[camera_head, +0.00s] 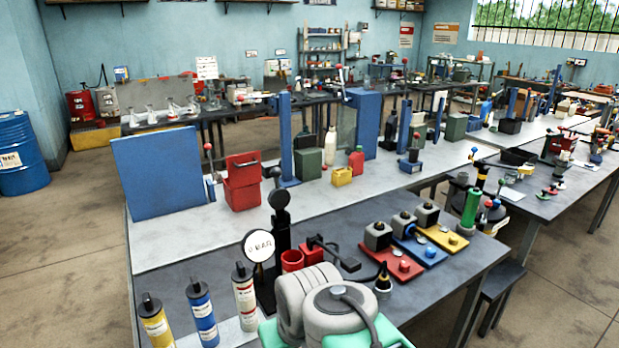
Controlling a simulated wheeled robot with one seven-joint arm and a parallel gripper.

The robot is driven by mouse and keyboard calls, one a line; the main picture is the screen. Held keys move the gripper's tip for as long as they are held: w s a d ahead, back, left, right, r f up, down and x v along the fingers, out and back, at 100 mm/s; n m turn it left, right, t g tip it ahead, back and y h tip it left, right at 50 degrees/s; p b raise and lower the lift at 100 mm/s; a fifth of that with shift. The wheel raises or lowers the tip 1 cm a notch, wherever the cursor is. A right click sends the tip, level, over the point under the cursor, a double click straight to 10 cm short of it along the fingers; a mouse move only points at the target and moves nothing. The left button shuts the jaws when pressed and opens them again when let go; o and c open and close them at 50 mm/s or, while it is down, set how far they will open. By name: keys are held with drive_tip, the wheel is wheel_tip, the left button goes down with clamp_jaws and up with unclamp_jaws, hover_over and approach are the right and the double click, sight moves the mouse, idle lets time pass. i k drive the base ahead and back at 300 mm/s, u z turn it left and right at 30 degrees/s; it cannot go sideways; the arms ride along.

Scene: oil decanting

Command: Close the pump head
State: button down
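I cannot tell for certain which thing is the pump head. A black upright fitting (280,215) with rounded knobs on top stands near the middle of the near bench, behind a round white dial (258,246) on a black stand. Right of it is a low black fitting with a hose (345,262). The hose runs right towards a small black nozzle-like piece (383,281). Whether any of these is open or closed is too small to tell. My gripper is not in view; only grey and mint-green parts, likely my arm, show at the bottom middle and hide part of the bench.
Yellow (156,325), blue (202,315) and white (245,300) black-capped bottles stand front left. Red (395,265), blue (420,250) and yellow (443,238) plates carry grey blocks.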

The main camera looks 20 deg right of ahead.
sight(279, 199)
drive_tip(key=z, duration=0.4)
drive_tip(key=i, duration=0.7)
drive_tip(key=u, duration=0.1)
drive_tip(key=k, duration=0.5)
drive_tip(key=u, duration=1.25)
drive_tip(key=i, duration=0.3)
drive_tip(key=u, duration=0.25)
